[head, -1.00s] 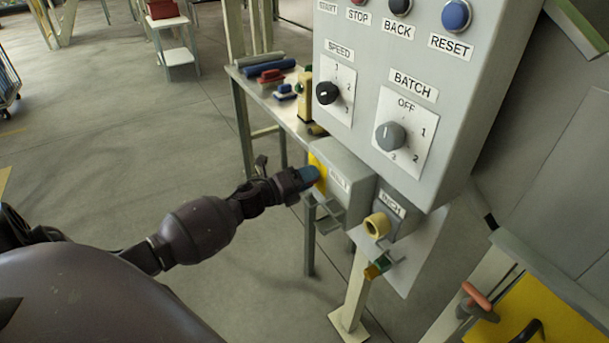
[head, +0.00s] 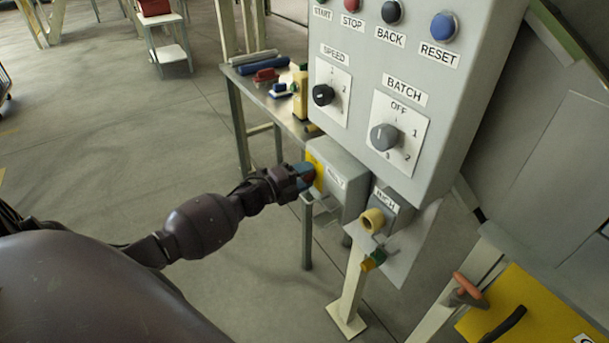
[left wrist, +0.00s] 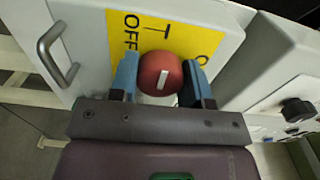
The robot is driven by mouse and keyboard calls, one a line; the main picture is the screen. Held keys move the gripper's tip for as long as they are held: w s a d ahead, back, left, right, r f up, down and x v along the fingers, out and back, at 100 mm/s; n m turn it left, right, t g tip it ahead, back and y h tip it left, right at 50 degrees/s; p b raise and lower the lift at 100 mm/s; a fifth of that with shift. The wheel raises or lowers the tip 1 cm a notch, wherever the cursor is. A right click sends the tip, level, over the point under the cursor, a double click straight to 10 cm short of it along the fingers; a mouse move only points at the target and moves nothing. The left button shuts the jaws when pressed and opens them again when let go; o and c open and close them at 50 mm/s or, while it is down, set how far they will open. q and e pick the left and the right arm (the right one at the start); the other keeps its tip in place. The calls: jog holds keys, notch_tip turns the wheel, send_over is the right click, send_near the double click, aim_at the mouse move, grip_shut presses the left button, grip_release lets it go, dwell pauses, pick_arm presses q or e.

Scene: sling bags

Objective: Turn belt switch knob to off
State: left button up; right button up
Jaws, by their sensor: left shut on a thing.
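The belt switch is a grey box (head: 345,177) labelled BELT with a yellow front plate, below the large control panel. In the left wrist view its red round knob (left wrist: 160,73) sits on the yellow plate (left wrist: 178,32), with a white mark running nearly upright in the picture. The word OFF is printed on the plate to the upper left of the knob. My left gripper (head: 305,176) is shut on the knob; in the left wrist view its blue fingers (left wrist: 161,80) stand on either side of it. The lower part of the knob's surroundings is hidden by the gripper.
The control panel (head: 452,85) with SPEED and BATCH dials overhangs the box. A grey INCH box (head: 392,209) with a yellow ring is just right of it. A metal handle (left wrist: 58,55) sticks out beside the plate.

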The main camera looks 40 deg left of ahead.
pick_arm(q)
jog(key=o, duration=0.9)
jog(key=shift+s, duration=0.1)
jog(key=v, duration=1)
jog(key=shift+s+a, duration=0.15)
jog(key=shift+s, duration=0.15)
